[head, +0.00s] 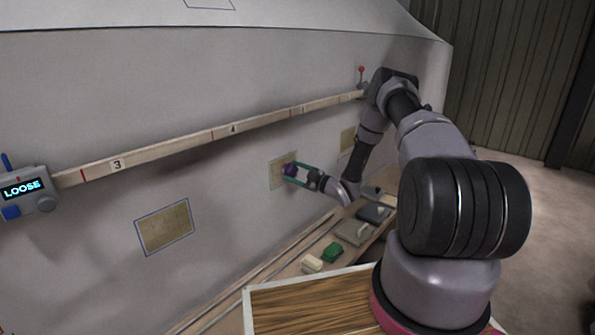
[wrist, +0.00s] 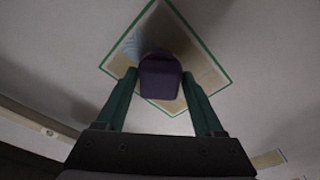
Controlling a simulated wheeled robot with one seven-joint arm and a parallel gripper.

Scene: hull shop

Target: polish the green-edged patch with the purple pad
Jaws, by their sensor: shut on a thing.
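The purple pad (head: 289,170) is held between the green fingers of my gripper (head: 297,172), which is shut on it. In the wrist view the pad (wrist: 160,78) lies in front of the green-edged patch (wrist: 200,72), over its middle and lower part. The patch (head: 275,182) is a tan square with a thin green border on the pale hull wall. A pale bluish mark shows on the patch left of the pad in the wrist view. I cannot tell whether the pad touches the surface; the pad hides part of the patch.
A blue-edged patch (head: 165,227) is on the hull at left, another tan patch (head: 348,138) at right. A numbered rail (head: 190,140) runs above, with a box reading "LOOSE" (head: 27,190) at its left end. A shelf below holds a green block (head: 333,252) and other blocks.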

